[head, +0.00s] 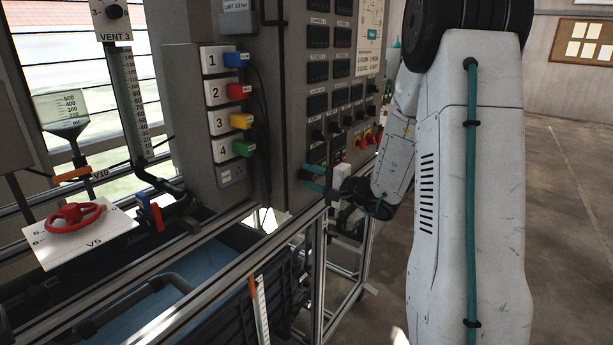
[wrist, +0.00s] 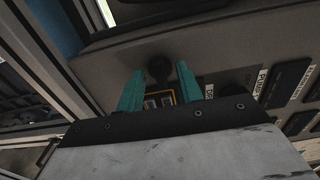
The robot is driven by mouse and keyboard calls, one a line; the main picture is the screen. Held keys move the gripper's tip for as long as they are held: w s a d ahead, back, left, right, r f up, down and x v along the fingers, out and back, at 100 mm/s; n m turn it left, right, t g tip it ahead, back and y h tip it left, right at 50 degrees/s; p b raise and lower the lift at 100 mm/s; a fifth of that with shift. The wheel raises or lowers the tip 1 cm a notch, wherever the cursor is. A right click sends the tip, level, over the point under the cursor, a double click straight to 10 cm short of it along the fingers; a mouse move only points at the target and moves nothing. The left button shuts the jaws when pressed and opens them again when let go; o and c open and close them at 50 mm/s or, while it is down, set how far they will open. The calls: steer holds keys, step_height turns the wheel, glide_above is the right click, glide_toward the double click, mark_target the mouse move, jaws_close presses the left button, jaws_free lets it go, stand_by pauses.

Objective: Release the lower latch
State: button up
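A dark round knob (wrist: 159,69), which may be the lower latch, sits on the grey cabinet face in the wrist view. My gripper (wrist: 160,78) has its two teal fingers apart, one on each side of the knob, with visible gaps between knob and fingers. How deep the fingertips reach around it I cannot tell. In the head view my gripper (head: 313,179) is at the lower part of the grey cabinet (head: 288,110), near its bottom edge. The knob cannot be made out there.
A yellow-framed panel part (wrist: 160,99) lies between the finger bases. Several dark labelled modules (head: 317,71) and small knobs cover the cabinet face. A metal frame rail (head: 230,222) runs below. Numbered coloured plugs (head: 238,91) and a red valve wheel (head: 75,216) stand to the left.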

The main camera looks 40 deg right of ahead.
steer(key=v, duration=0.7)
stand_by(0.3)
steer(key=v, duration=0.7)
steer(key=shift+s, duration=0.3)
steer(key=shift+d, duration=0.1)
steer(key=shift+c, duration=0.4)
